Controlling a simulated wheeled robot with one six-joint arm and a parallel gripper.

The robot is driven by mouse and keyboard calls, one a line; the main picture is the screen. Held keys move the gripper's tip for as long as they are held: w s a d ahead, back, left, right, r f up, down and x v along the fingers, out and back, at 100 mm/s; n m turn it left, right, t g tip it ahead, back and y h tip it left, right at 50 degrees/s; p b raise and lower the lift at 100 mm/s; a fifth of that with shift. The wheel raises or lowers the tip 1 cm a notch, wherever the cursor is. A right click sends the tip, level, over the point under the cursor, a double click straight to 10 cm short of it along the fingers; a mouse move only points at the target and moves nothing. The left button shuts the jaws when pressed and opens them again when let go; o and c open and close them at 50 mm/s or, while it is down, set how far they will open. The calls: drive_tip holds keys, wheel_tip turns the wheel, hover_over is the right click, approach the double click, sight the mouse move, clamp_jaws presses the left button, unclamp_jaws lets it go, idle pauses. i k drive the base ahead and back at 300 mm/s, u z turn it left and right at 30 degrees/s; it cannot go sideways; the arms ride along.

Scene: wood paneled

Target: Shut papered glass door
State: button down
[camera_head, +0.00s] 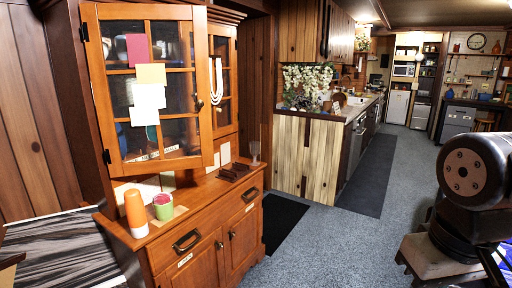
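The papered glass door (150,88) is the left door of a wooden hutch (190,232). It has an orange-brown frame, dark panes and several stuck-on papers in red, yellow and white. Its hinges (107,157) are on the left edge and a dark handle (198,103) is on the right edge. The door stands ajar, swung out from the cabinet, its free edge apart from the right glass door (223,80). That door looks closed and has pale beads hanging by it. My arm shows at the right edge, well away from the door. My gripper is not visible.
An orange-and-white bottle (136,213), a green-and-pink cup (163,207), a dark brown item (235,171) and a glass (255,153) stand on the hutch's ledge. A black mat (283,222) lies beside it. The grey carpet (345,235) is clear between hutch and arm.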

sight(149, 95)
drive_tip(key=z, duration=0.75)
drive_tip(key=k, duration=1)
drive_tip(key=z, duration=0.1)
drive_tip(key=i, duration=0.75)
drive_tip(key=u, duration=1.35)
drive_tip(key=i, duration=1.05)
drive_tip(key=u, duration=0.55)
